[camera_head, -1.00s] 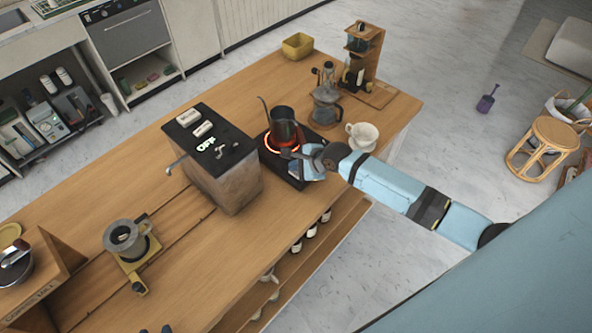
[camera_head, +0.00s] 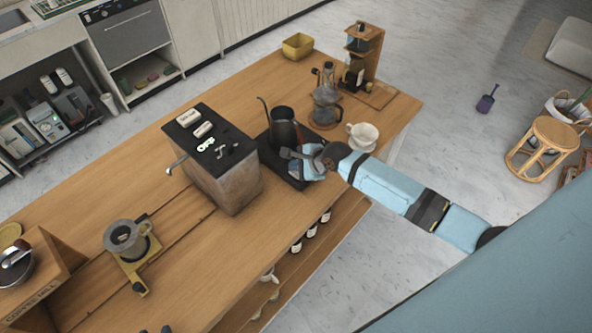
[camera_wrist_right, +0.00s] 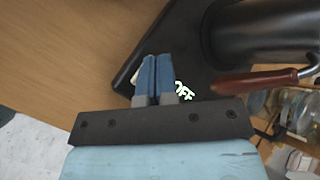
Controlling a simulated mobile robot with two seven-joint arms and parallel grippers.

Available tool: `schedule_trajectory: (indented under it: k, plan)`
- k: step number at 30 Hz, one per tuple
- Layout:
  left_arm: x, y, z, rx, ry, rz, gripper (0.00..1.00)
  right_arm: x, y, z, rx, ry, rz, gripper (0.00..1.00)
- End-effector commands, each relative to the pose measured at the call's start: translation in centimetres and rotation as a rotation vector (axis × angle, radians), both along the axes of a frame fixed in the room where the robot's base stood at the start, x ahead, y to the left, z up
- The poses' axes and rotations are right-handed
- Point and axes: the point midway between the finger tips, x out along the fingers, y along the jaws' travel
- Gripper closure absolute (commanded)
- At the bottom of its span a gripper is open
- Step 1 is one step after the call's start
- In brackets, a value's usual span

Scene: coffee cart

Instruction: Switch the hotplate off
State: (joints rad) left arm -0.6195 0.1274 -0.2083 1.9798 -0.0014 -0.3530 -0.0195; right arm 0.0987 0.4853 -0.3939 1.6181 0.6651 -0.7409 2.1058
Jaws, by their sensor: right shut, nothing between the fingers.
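The black hotplate (camera_head: 267,150) sits on the wooden counter with a dark gooseneck kettle (camera_head: 282,124) on it. No red glow shows around the kettle's base. In the right wrist view the hotplate (camera_wrist_right: 195,45) shows a lit "OFF" label (camera_wrist_right: 183,91) beside my fingertips. My right gripper (camera_head: 287,153) is at the hotplate's front edge; its two blue fingers (camera_wrist_right: 157,62) are shut together with nothing between them, over the control area. They hide part of it. The kettle's brown handle (camera_wrist_right: 255,82) is to the right of the fingers.
A metal box machine (camera_head: 225,178) with its own "OFF" label stands left of the hotplate. A white cup (camera_head: 362,136) and a glass carafe (camera_head: 325,107) stand close behind and right of my gripper. The counter's left front (camera_head: 205,255) has free room.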

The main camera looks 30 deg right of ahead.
Motion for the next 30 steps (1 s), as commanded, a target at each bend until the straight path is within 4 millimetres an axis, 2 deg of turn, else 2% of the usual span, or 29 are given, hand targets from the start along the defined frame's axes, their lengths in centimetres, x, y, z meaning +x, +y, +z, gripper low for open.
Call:
schedule_trajectory:
  k: [4, 16, 30]
  plan:
    - [0.1, 0.0, 0.2, -0.001, -0.003, 0.001, 0.57, 0.0, 0.0, 0.8, 0.000, 0.000, 0.000, 1.00]
    - [-0.6, -0.1, -0.2, -0.003, 0.012, 0.002, 0.57, 0.0, 0.0, 1.4, 0.001, -0.001, 0.000, 1.00]
    - [-0.7, -0.1, -0.2, -0.003, 0.012, 0.002, 0.57, 0.0, 0.0, 6.1, 0.002, -0.002, 0.001, 1.00]
